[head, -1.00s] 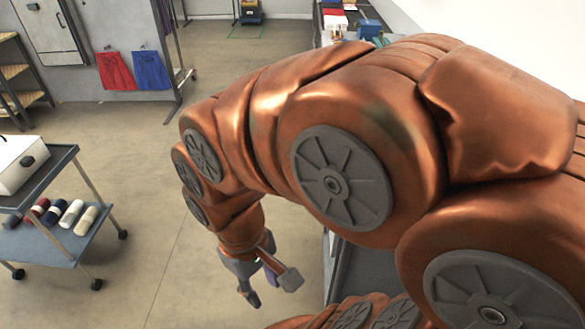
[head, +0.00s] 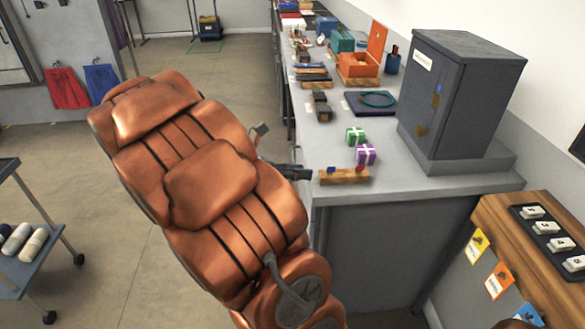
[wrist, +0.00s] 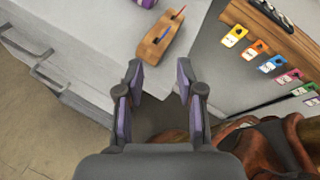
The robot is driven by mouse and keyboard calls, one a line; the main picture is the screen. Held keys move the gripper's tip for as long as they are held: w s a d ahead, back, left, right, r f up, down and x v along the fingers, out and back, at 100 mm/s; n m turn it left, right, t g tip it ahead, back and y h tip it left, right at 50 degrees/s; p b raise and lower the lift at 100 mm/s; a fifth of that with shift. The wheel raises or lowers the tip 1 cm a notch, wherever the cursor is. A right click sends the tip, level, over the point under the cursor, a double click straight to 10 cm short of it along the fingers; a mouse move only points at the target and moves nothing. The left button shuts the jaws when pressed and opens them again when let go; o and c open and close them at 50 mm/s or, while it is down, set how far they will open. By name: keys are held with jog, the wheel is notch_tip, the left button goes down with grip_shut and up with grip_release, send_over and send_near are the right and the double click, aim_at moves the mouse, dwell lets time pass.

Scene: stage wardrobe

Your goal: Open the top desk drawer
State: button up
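The desk is a long grey counter (head: 400,187) along the right wall. Its drawer fronts are hidden behind my arm in the head view. In the wrist view two grey bar handles, an upper-left one (wrist: 28,45) and a lower one (wrist: 50,80), show on the counter's front at the left. I cannot tell which belongs to the top drawer; no drawer visibly stands out. My gripper (wrist: 159,80) is open and empty, above and beside the counter's near end, right of the handles. In the head view its fingers (head: 283,155) show partly behind my arm.
A wooden block (head: 345,176) with small coloured items lies at the counter's near edge, close to my gripper. Gift boxes (head: 360,145) and a dark cabinet (head: 455,100) stand behind it. A wooden key-tag board (head: 510,260) is at right. Floor at left is open beside a cart (head: 45,250).

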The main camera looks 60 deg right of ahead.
jog(key=w+d+f+n+h+b, duration=0.1)
jog(key=w+d+f+n, duration=0.1)
jog(key=d+n, duration=0.1)
jog(key=w+d+f+n+h+b, duration=0.2)
jog(key=w+d+f+n, duration=0.1)
jog(key=w+d+f+n+h+b, duration=0.1)
jog(key=w+d+f+n+b, duration=0.1)
jog(key=w+d+n, duration=0.1)
jog(key=shift+w+d+f+n+t+h, duration=0.15)
jog(key=shift+d+f+n+t+h, duration=0.15)
jog(key=shift+d+n+t+h, duration=0.1)
jog(key=n+t+h+b, duration=0.3)
jog(key=n+t+b, duration=0.2)
jog(key=n, duration=0.6)
send_near(293, 157)
jog(key=d, duration=0.2)
jog(key=shift+s+d+r, duration=0.1)
jog(key=shift+d, duration=1.25)
jog(key=shift+s+d+r, duration=0.15)
jog(key=shift+d, duration=1.2)
jog(key=shift+s+d+r, duration=0.1)
jog(key=shift+d, duration=1.25)
grip_shut()
